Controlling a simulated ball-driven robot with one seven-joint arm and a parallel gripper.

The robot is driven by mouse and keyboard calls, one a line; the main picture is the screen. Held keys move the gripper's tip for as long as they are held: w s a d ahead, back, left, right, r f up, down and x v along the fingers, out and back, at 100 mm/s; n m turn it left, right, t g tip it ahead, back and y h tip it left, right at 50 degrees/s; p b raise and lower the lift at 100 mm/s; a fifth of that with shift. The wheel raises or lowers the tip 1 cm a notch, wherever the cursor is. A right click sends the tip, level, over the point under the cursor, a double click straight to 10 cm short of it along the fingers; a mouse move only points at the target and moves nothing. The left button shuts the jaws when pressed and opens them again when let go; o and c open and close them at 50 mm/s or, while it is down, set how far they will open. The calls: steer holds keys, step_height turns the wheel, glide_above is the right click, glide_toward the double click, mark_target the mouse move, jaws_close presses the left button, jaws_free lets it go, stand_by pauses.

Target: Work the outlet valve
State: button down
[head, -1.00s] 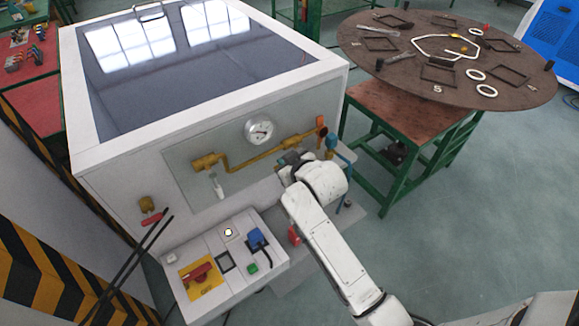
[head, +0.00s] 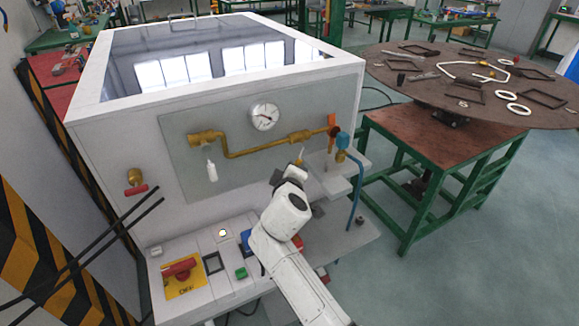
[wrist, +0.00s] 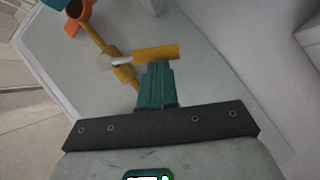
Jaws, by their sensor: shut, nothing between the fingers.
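A brass pipe (head: 255,149) runs across the grey front panel of the white cabinet. Near its right end is a valve body (head: 299,136) with a thin pale stem and a yellow handle (head: 298,163). In the wrist view the yellow handle (wrist: 156,52) lies crosswise right at the tips of my gripper (wrist: 157,66). The teal fingers are shut together with nothing between them. I cannot tell whether they touch the handle. In the head view my arm hides most of the gripper. Which valve is the outlet valve is not marked.
An orange handle (head: 332,125) and blue fitting (head: 342,140) with a hose stand right of the handle. A gauge (head: 265,116) is above the pipe. A white lever (head: 211,171) hangs at left. A switch box (head: 190,268) sits below. A green-legged table (head: 450,150) stands right.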

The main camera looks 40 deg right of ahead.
steer(key=shift+s+d+f+n+t+h+b, duration=0.2)
steer(key=shift+d+f+n+h+b, duration=0.5)
steer(key=shift+b, duration=0.9)
steer(key=shift+s+d+f+n+t+h+b, duration=0.1)
steer(key=shift+d+f+n+t+h+b, duration=0.25)
steer(key=shift+n+b, duration=0.9)
steer(key=shift+s+d+f+n+t+h+b, duration=0.15)
steer(key=shift+d+f+n+h+b, duration=0.45)
steer(key=shift+b, duration=1.35)
steer(key=shift+r, duration=0.15)
